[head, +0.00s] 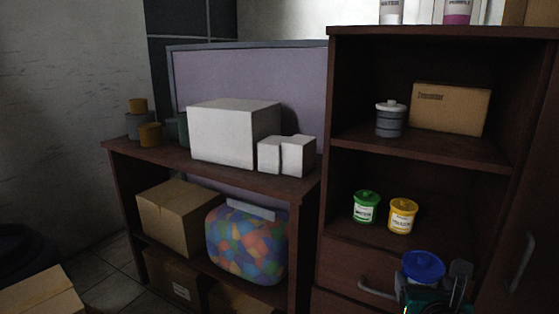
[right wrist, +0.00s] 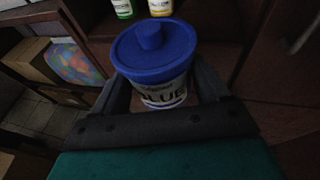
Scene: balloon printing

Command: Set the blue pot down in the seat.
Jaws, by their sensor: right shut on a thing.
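The blue pot (right wrist: 156,62) has a blue lid with a knob and a white label with "BLUE" on it. My right gripper (right wrist: 158,98) is shut on its body and holds it roughly upright. In the head view the blue pot (head: 423,267) and my right gripper (head: 436,292) are at the lower right, in front of the drawer. A green pot (head: 365,207) and a yellow pot (head: 402,215) stand on the middle shelf above and behind it. I cannot make out a marked seat. My left gripper is not in view.
The middle shelf (head: 440,238) has bare room right of the yellow pot. A drawer handle (head: 378,291) sticks out left of the blue pot. A grey pot (head: 390,120) and a cardboard box (head: 450,108) stand on the upper shelf (head: 430,149).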

